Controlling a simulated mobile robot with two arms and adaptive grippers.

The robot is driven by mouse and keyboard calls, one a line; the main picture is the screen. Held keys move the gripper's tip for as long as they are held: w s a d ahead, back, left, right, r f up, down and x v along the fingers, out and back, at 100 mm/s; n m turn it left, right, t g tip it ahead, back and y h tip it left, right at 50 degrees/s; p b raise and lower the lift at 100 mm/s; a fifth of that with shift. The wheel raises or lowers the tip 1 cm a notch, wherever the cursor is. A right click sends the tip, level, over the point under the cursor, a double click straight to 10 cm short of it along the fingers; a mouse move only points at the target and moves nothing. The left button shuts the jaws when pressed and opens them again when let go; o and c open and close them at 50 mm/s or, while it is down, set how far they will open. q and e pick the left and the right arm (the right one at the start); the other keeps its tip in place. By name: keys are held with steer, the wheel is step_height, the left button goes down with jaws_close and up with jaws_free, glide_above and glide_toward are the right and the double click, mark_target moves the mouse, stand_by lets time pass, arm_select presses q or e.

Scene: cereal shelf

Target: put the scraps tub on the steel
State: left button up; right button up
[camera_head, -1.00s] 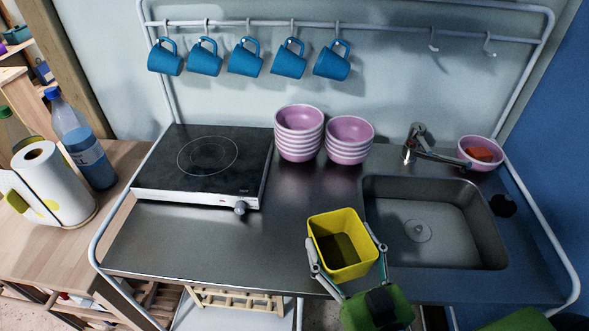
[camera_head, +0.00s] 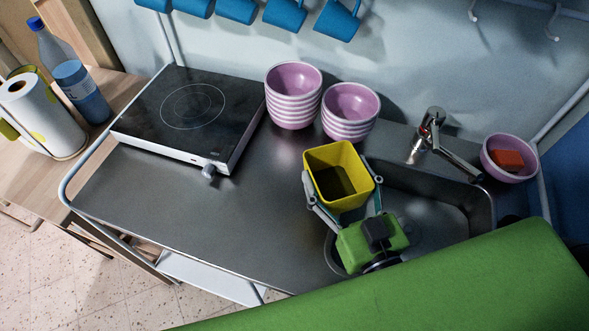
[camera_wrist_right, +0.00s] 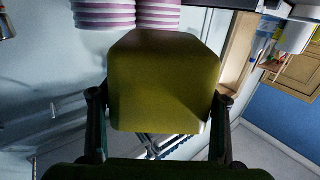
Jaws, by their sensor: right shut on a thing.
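The scraps tub is a yellow, square, open-topped tub (camera_head: 331,158). My right gripper (camera_head: 342,200) is shut on it, one finger on each side, and holds it upright over the steel counter (camera_head: 235,228), near the left edge of the sink. I cannot tell whether its base touches the steel. In the right wrist view the tub (camera_wrist_right: 163,85) fills the middle between the two fingers (camera_wrist_right: 160,105). My left gripper is not in view.
Two stacks of pink bowls (camera_head: 293,95) stand behind the tub, and a black hob (camera_head: 190,112) is to the left. The sink (camera_head: 440,215), tap (camera_head: 432,135) and a pink bowl with a sponge (camera_head: 507,157) are right. Steel left of the tub is clear.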

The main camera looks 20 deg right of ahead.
steer(key=s+a+r+n+g+y+p, duration=0.1)
steer(key=s+a+r+n+g+y, duration=0.2)
steer(key=a, duration=0.4)
steer(key=s+a+r+n+y+p, duration=0.1)
steer(key=s+a+n+y, duration=0.15)
steer(key=a+y, duration=0.45)
steer(key=w+d+f+h, duration=0.1)
steer(key=w+d+f, duration=0.3)
steer(key=w, duration=0.3)
steer(key=shift+d+n, duration=0.25)
steer(key=shift+n, duration=0.1)
steer(key=w+f+b, duration=0.1)
steer(key=w+d+f+b, duration=0.1)
steer(key=f, duration=0.1)
steer(key=d+f+b, duration=0.1)
steer(key=shift+w+d+f+b, duration=0.1)
steer(key=shift+w+f+b, duration=0.25)
steer(key=shift+w+b, duration=0.05)
steer(key=shift+w+d+f, duration=0.25)
steer(key=shift+w+f, duration=0.1)
steer(key=shift+w+d+f+b, duration=0.15)
steer(key=shift+f+b, duration=0.35)
steer(key=shift+f, duration=0.05)
steer(key=shift+w+d+f+b, duration=0.1)
steer(key=shift+w+f+b, duration=0.05)
steer(key=shift+f+b, duration=1)
steer(key=shift+f, duration=0.2)
